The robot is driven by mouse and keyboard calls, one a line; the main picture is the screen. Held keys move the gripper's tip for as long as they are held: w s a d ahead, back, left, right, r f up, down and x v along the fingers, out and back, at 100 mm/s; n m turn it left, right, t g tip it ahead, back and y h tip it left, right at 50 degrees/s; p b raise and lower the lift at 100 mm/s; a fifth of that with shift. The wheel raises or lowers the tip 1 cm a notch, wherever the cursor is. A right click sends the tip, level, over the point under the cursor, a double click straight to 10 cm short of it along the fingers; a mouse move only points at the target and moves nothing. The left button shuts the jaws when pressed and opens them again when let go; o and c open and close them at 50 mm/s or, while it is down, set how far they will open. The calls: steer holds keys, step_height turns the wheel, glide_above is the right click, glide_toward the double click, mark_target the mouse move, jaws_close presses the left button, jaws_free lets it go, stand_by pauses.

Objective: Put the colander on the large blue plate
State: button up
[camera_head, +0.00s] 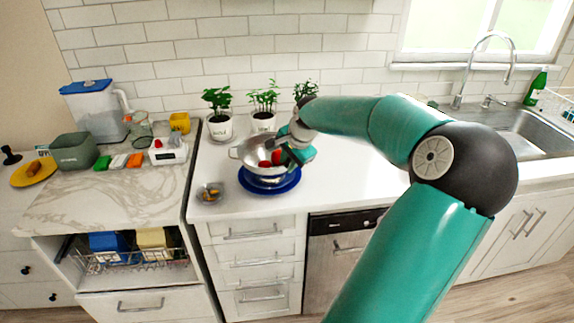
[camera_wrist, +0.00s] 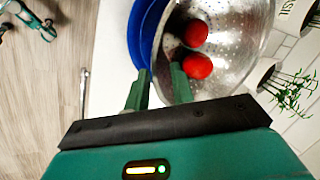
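The silver colander (camera_head: 250,153) holds red round fruit or vegetables and is over the large blue plate (camera_head: 287,187) on the white counter. In the head view its base overlaps the middle of the plate; I cannot tell if it touches. In the wrist view the colander (camera_wrist: 238,40) is upper right and the blue plate (camera_wrist: 141,30) shows beside it. My gripper (camera_head: 287,158) is at the colander's right side. In the wrist view my gripper's fingers (camera_wrist: 160,75) stand slightly apart at the colander's edge. Whether they press on it is hidden.
Several potted plants (camera_head: 263,122) stand behind the colander by the tiled wall. The counter (camera_head: 345,176) to the right is clear up to the sink (camera_head: 515,135). An open dishwasher rack (camera_head: 135,258) is lower left.

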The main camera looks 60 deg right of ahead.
steer(key=v, duration=1)
steer(key=shift+r, duration=0.25)
steer(key=shift+a, duration=0.1)
